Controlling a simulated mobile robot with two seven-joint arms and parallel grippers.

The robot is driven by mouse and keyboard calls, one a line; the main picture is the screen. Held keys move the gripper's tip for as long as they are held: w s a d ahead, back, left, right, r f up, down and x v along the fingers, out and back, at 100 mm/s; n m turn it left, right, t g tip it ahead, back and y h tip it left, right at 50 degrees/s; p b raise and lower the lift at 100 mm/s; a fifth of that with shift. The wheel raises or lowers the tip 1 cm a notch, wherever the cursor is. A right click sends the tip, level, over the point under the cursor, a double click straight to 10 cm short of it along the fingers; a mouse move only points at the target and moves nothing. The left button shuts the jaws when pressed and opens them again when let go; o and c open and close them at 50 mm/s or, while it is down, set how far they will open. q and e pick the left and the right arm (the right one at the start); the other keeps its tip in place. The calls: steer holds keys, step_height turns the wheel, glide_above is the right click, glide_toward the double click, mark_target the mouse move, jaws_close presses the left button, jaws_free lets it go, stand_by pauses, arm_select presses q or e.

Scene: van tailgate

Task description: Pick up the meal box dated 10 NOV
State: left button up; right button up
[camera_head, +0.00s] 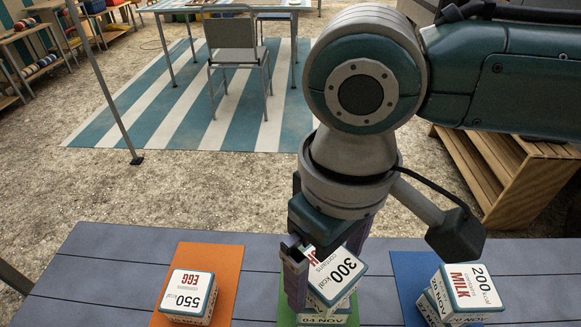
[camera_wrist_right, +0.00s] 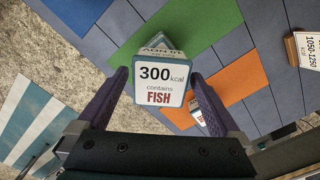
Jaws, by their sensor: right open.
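A white meal box with teal edges, marked 300 kcal and FISH (camera_head: 337,275), sits turned on top of another box (camera_head: 325,318) whose side reads 04 NOV, on the green mat (camera_head: 287,318). The fish box also shows in the right wrist view (camera_wrist_right: 160,84); its side date is upside down there, seemingly 10 NOV. My right gripper (camera_head: 325,262) is open, pointing down, with its purple fingers on either side of the fish box. In the right wrist view, the gripper (camera_wrist_right: 160,80) shows small gaps beside the box. My left gripper is not in view.
An EGG box marked 550 kcal (camera_head: 190,291) stands on the orange mat (camera_head: 225,262), left. A MILK box marked 200 kcal (camera_head: 470,287) tops a stack on the blue mat (camera_head: 408,268), right. A card reading 1050-1250 (camera_wrist_right: 311,45) lies at the wrist view's right.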

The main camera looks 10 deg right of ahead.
steer(key=shift+c, duration=0.2)
steer(key=shift+r, duration=0.1)
steer(key=c, duration=1.5)
